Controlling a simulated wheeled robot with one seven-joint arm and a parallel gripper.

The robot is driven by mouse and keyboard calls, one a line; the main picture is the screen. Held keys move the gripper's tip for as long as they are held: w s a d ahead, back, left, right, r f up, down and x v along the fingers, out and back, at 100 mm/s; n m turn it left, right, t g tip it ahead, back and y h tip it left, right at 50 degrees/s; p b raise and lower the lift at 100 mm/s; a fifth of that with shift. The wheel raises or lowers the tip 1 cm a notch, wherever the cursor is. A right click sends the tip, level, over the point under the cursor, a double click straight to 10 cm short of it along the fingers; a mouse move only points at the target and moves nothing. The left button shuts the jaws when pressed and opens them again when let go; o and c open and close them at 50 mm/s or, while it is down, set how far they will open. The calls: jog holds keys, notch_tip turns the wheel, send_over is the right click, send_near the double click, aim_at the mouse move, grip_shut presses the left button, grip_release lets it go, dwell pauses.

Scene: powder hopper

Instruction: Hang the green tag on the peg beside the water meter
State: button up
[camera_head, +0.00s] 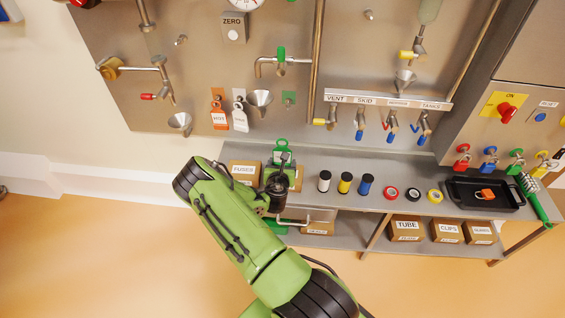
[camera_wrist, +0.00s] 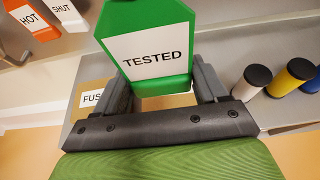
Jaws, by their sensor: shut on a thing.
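The green tag (camera_wrist: 150,18) fills the upper middle of the wrist view, with a white label reading TESTED facing me. My gripper (camera_wrist: 163,88) is shut on its lower part, one finger at each side. In the head view the green tag (camera_head: 281,146) shows upright above my gripper (camera_head: 283,162), its loop at the top, in front of the panel's lower edge. I cannot tell which fitting is the water meter.
A green-handled tap (camera_head: 281,56) is above the peg. A FUSES box (camera_head: 243,170) is beside my gripper.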

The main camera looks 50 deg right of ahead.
jog(key=s+a+b, duration=0.1)
jog(key=a+b, duration=0.1)
jog(key=s+a+b, duration=0.1)
jog(key=s+b, duration=0.1)
jog(key=shift+a, duration=0.35)
dwell(1.2)
